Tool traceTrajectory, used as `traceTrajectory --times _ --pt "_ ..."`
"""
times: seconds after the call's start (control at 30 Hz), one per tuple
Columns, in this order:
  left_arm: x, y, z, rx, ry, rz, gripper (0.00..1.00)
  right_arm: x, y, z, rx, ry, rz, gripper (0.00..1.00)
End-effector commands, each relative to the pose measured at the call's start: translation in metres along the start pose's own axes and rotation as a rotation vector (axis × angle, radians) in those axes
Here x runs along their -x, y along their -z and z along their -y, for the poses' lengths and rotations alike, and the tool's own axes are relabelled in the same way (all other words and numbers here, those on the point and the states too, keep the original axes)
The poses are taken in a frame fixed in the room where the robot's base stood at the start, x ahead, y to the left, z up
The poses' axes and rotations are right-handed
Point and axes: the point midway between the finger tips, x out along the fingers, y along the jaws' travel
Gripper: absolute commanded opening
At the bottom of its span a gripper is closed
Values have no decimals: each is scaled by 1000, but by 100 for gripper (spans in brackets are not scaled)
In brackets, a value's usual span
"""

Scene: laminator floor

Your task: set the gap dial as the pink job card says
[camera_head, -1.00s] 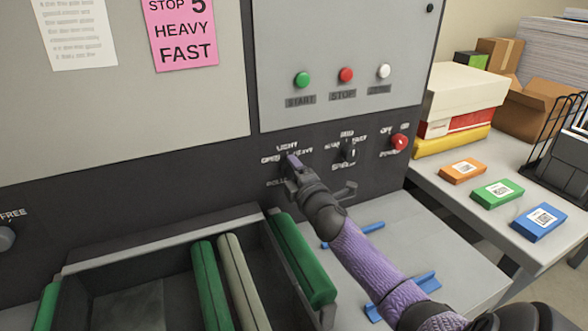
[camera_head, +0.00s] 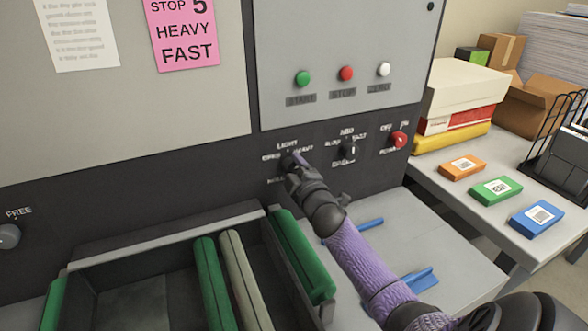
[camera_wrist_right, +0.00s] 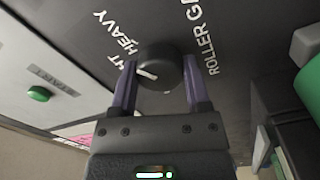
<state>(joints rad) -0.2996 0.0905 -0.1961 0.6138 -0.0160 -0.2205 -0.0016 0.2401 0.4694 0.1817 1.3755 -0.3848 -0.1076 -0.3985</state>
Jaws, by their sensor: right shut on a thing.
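The pink job card (camera_head: 183,32) at the top left of the head view reads STOP 5, HEAVY, FAST. The gap dial (camera_wrist_right: 158,70) is a round black knob with a white mark, beside the words ROLLER GA and HEAVY in the right wrist view. The mark lies left of the knob's middle, roughly toward the cut-off end of another word, perhaps LIGHT. My right gripper (camera_wrist_right: 158,92) is shut on the dial, one purple finger on each side. In the head view my right gripper (camera_head: 292,163) hides most of the dial. My left gripper is out of view.
The speed knob (camera_head: 349,150) and red power knob (camera_head: 398,140) sit to the right on the same dark panel. Green START (camera_head: 302,78) and red STOP (camera_head: 346,73) buttons are above. Rollers (camera_head: 212,285) lie below left. Coloured boxes (camera_head: 497,190) stand on the right table.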

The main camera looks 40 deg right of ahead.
Motion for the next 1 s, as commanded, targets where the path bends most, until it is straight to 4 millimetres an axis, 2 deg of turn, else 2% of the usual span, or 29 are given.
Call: traceTrajectory --times 0.2,0.23,0.37,0.63,0.73,0.87,1.0 --pt "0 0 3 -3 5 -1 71 0 0 1 -3 1 1 2" --pt "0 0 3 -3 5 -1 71 0 0 1 -2 1 1 67" --pt "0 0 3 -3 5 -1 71 0 0 0 -1 1 0 95" --pt "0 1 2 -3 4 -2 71 0 0 0 0 1 0 96" --pt "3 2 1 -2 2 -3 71 8 1 0 -1 2 -1 96" --pt "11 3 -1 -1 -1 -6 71 34 1 0 -2 4 0 96" --pt "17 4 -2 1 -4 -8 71 70 0 0 -1 4 1 96"
